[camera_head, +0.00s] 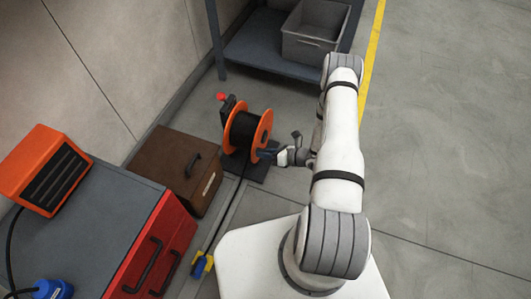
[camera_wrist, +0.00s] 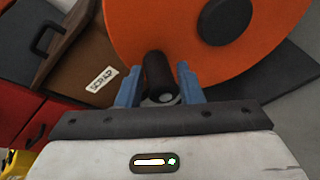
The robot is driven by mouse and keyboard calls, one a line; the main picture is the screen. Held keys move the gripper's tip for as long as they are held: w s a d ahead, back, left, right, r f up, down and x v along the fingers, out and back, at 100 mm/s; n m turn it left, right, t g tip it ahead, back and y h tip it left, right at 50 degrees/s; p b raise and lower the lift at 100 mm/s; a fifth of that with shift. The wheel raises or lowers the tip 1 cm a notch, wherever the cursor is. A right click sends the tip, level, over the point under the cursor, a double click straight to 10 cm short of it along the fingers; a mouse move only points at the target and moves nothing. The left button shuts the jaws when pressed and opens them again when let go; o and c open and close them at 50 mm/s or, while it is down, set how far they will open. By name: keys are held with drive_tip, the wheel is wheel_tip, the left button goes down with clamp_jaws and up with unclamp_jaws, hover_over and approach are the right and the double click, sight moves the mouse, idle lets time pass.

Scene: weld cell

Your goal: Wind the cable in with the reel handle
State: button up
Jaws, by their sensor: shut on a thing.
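The cable reel (camera_head: 246,128) has orange side discs and a dark cable drum, and stands on a dark base on the floor. In the wrist view its orange disc (camera_wrist: 165,30) with a dark hub fills the upper middle. The black reel handle (camera_wrist: 158,72) sticks out from the disc towards the camera. My gripper (camera_wrist: 160,88) has its two blue fingers on either side of the handle, shut on it. In the head view my gripper (camera_head: 268,155) is at the right disc, and the handle is hidden there. The black cable (camera_head: 236,196) runs along the floor from the reel towards the front.
A brown scrap box (camera_head: 165,168) stands left of the reel. A red cabinet (camera_head: 165,235) with a grey top is at front left. A grey shelf (camera_head: 262,50) with a grey bin (camera_head: 308,45) is behind. A yellow-and-blue item (camera_head: 201,264) lies by the cabinet. The floor at right is clear.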

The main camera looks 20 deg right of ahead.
drive_tip(key=shift+w+d, duration=0.15)
drive_tip(key=o, duration=0.7)
drive_tip(key=shift+c, duration=0.2)
drive_tip(key=shift+s+d, duration=0.25)
drive_tip(key=shift+s, duration=0.1)
drive_tip(key=shift+c, duration=0.2)
drive_tip(key=c, duration=0.7)
drive_tip(key=shift+o, duration=0.2)
drive_tip(key=shift+w, duration=0.1)
